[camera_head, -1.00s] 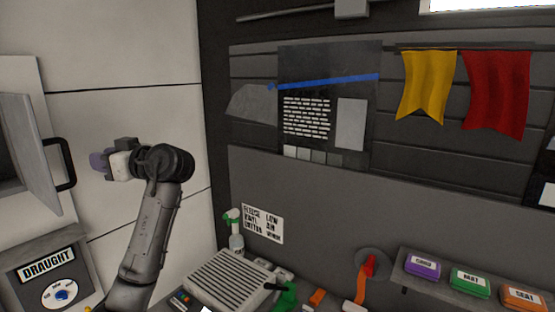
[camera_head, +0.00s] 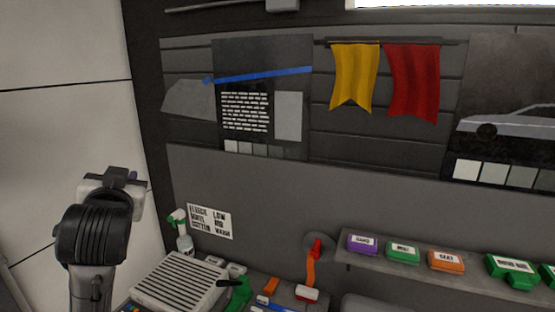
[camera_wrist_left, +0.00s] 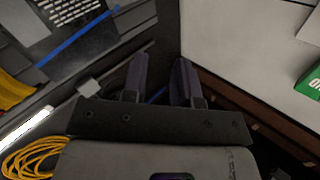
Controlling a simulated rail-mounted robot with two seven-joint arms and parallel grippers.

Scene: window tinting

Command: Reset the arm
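My left arm rises at the left of the head view, with its gripper (camera_head: 131,175) mostly hidden behind the wrist. A sliver of a purple finger shows beyond it. In the left wrist view the two dark purple fingers of my left gripper (camera_wrist_left: 161,72) stand apart with a gap between them. Nothing shows held between them. The gripper is in free air, left of the dark wall panel and above the bench. My right arm and gripper are not in view.
A grey slatted unit (camera_head: 172,283) and a spray bottle (camera_head: 185,240) stand below, right of my arm. A shelf (camera_head: 400,268) carries purple, green and orange boxes. Yellow (camera_head: 354,75) and red (camera_head: 413,82) pennants hang on the wall. A coiled yellow cable (camera_wrist_left: 30,158) shows in the wrist view.

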